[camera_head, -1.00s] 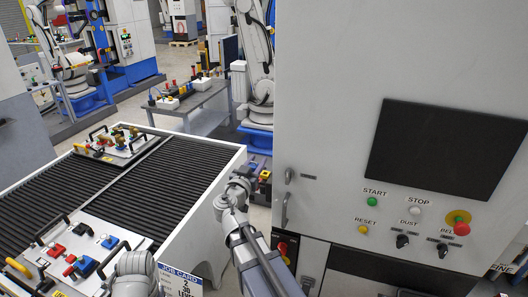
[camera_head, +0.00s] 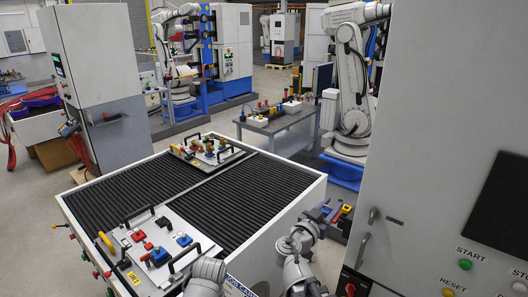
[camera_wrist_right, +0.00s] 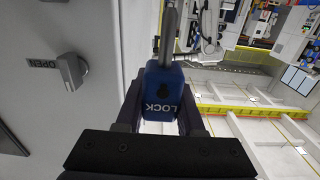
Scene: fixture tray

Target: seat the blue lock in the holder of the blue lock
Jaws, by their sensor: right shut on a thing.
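The blue lock (camera_wrist_right: 165,88) fills the middle of the right wrist view, with the word LOCK on its face and a grey shackle rising from it. My right gripper (camera_wrist_right: 160,108) is shut on its body, one finger on each side. In the head view my right gripper (camera_head: 326,213) is small, between the conveyor and the grey cabinet, off the tray. The near white fixture tray (camera_head: 166,226) bears red and blue pieces, including blue ones (camera_head: 183,240). Which spot there is the blue lock's holder, I cannot tell. My left gripper does not show.
The near tray has black and yellow handles and lies on the black-roller conveyor (camera_head: 236,207). A second tray (camera_head: 207,150) with coloured pieces sits at its far end. The grey cabinet (camera_head: 425,150) stands close on the right; its knob (camera_wrist_right: 72,70) marked OPEN shows in the wrist view.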

